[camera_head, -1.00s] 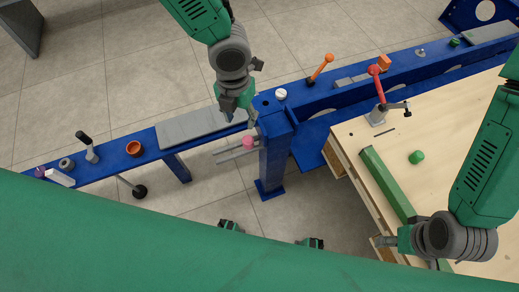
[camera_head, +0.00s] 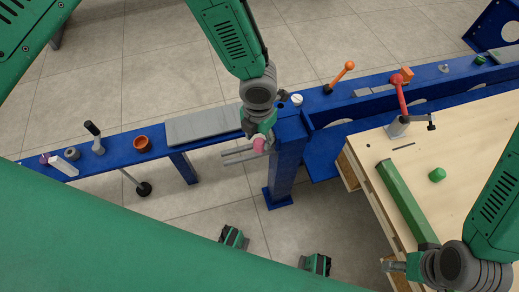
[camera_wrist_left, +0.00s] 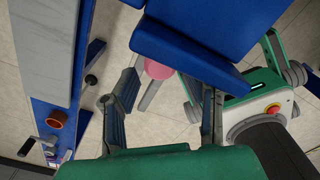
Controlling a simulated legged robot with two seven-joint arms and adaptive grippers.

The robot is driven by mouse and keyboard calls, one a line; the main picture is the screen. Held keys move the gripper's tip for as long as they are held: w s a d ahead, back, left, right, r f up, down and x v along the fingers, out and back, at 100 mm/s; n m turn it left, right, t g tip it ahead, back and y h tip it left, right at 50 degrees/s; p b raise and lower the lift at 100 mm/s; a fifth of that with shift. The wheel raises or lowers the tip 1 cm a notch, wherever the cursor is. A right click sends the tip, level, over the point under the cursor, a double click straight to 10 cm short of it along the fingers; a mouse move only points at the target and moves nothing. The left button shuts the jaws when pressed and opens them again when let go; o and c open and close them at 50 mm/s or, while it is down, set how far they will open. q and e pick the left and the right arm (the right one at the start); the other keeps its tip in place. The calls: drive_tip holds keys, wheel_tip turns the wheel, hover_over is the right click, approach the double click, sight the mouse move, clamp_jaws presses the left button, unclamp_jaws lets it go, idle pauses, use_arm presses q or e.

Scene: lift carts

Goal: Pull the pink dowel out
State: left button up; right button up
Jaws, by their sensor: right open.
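The pink dowel (camera_head: 260,145) shows as a short pink cylinder at the blue post (camera_head: 284,170), beside grey rods (camera_head: 238,156). My left gripper (camera_head: 258,133) is right at it in the head view and partly covers it. In the left wrist view the pink dowel (camera_wrist_left: 157,69) lies beyond the spread fingers of my left gripper (camera_wrist_left: 170,85), nearer the left finger. The fingers are apart and do not close on it; whether one touches it I cannot tell. My right gripper (camera_head: 390,265) is open and empty at the lower right, by the wooden table's edge.
A blue beam (camera_head: 205,143) runs across, carrying a grey plate (camera_head: 203,126), an orange ring (camera_head: 142,143) and an orange-knobbed lever (camera_head: 341,77). The wooden table (camera_head: 470,160) holds a green bar (camera_head: 406,200) and a red-handled clamp (camera_head: 400,100).

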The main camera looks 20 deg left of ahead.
sight(259, 142)
use_arm(q)
wheel_tip(259, 142, down, 3)
drive_tip(key=shift+b, duration=0.4)
drive_tip(key=shift+r, duration=0.1)
drive_tip(key=shift+c, duration=0.4)
clamp_jaws()
wheel_tip(259, 142, up, 18)
drive_tip(key=p, duration=0.6)
